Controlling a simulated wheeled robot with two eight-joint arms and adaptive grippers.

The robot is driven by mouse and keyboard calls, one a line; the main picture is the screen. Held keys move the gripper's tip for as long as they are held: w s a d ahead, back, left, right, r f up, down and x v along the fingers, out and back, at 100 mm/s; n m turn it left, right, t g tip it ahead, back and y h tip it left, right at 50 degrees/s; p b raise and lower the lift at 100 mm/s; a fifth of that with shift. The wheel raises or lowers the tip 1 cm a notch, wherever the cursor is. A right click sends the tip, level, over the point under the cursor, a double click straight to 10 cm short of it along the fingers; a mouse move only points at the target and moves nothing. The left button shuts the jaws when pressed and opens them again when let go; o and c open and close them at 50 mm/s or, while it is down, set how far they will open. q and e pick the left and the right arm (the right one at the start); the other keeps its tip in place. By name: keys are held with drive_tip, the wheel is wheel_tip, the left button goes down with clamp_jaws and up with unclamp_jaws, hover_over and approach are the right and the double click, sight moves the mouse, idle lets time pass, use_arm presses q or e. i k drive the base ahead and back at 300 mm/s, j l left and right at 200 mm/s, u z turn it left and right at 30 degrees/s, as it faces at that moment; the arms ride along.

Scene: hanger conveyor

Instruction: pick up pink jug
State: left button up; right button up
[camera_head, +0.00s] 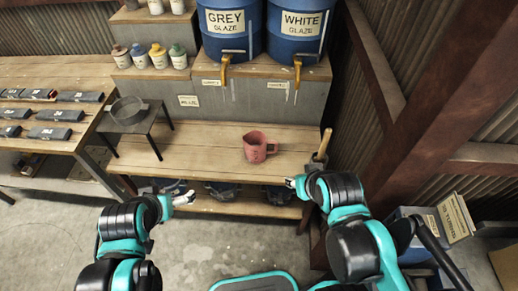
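The pink jug (257,148) stands upright on the wooden bench (205,150), with its handle pointing to the right. My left gripper (186,198) is in front of the bench's front edge, lower left of the jug and apart from it. Its fingers are small in view, and I cannot tell how far they are apart. My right gripper (291,182) is at the front edge of the bench, lower right of the jug and not touching it. Its fingers are mostly hidden by its own wrist.
Blue grey-glaze (229,28) and white-glaze (297,30) barrels with yellow taps stand on a ledge behind the jug. A wooden-handled tool (322,146) stands at the bench's right end. A small stand with a grey bowl (129,109) is left. The bench around the jug is clear.

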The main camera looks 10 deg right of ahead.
sight(255, 141)
drive_tip(key=i+z, duration=0.35)
drive_tip(key=z, duration=0.15)
drive_tip(key=i+j+z, duration=0.25)
drive_tip(key=z, duration=0.25)
drive_tip(key=i, duration=0.1)
